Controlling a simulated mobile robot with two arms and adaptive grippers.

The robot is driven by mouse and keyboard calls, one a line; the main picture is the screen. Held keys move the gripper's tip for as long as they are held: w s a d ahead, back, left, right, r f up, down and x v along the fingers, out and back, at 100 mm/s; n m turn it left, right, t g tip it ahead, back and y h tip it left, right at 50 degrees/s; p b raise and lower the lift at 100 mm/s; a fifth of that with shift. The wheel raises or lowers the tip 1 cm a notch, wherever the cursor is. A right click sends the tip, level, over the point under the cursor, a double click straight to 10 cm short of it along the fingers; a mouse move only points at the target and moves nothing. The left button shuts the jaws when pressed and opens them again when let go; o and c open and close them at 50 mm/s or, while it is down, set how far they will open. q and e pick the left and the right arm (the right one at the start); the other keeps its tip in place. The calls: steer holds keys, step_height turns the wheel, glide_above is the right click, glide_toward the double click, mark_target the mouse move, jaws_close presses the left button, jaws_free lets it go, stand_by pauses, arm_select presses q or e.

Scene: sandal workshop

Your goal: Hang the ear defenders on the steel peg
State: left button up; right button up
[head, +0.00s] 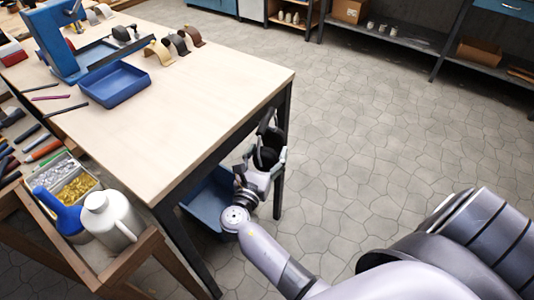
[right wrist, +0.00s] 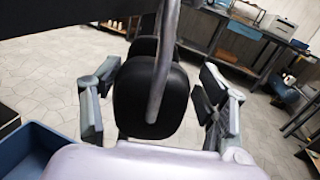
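The ear defenders (head: 268,150) have black cups and hang beside the table's near right corner, by its dark leg. In the right wrist view a large black ear cup (right wrist: 152,98) fills the middle, with a second dark cup partly hidden behind it. A grey curved bar runs down over the near cup; I cannot tell whether it is the headband's arm or the steel peg. My right gripper (head: 262,172) is at the cups. Its fingers (right wrist: 158,100) are spread, one on each side of the near cup, with small gaps showing. My left gripper is out of view.
The wooden-topped table (head: 220,90) has dark legs close to my right gripper. A blue bin (head: 208,200) is under it. A blue tray (head: 115,84) lies on top. A wooden rack with a white jug (head: 110,220) stands at the left. The floor to the right is clear.

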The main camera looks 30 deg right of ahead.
steer(key=shift+o, duration=1.4)
steer(key=shift+a+f, duration=0.1)
